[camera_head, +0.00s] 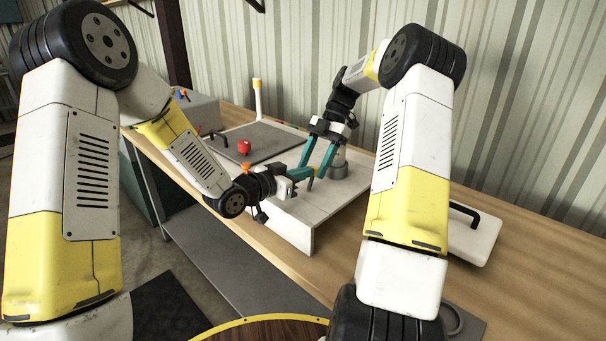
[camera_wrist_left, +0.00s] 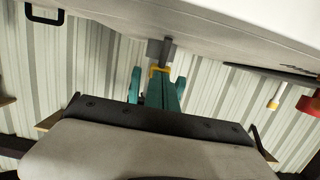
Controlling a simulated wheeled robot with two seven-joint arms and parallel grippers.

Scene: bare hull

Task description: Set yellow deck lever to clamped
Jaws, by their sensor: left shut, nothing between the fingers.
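The yellow lever shows in the left wrist view (camera_wrist_left: 160,69) as a small yellow piece by a grey bracket, just beyond my left fingertips. In the head view a small yellow piece (camera_head: 310,184), likely the same lever, shows beside the teal fingers; its setting cannot be told. My left gripper (camera_head: 303,172) is shut and empty, right at the lever; its teal fingers also fill the middle of the left wrist view (camera_wrist_left: 158,90). Whether they touch the lever is unclear. My right gripper (camera_head: 315,165) points down with its teal fingers apart, close above the left one.
The pale deck box (camera_head: 290,228) stands on the wooden table (camera_head: 525,240). A red knob (camera_head: 244,147), a black handle (camera_head: 214,138) and a yellow-topped white post (camera_head: 257,98) are on its left side. A grey cylinder (camera_head: 345,170) stands right of my fingers. A white, black-handled panel (camera_head: 472,238) lies at right.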

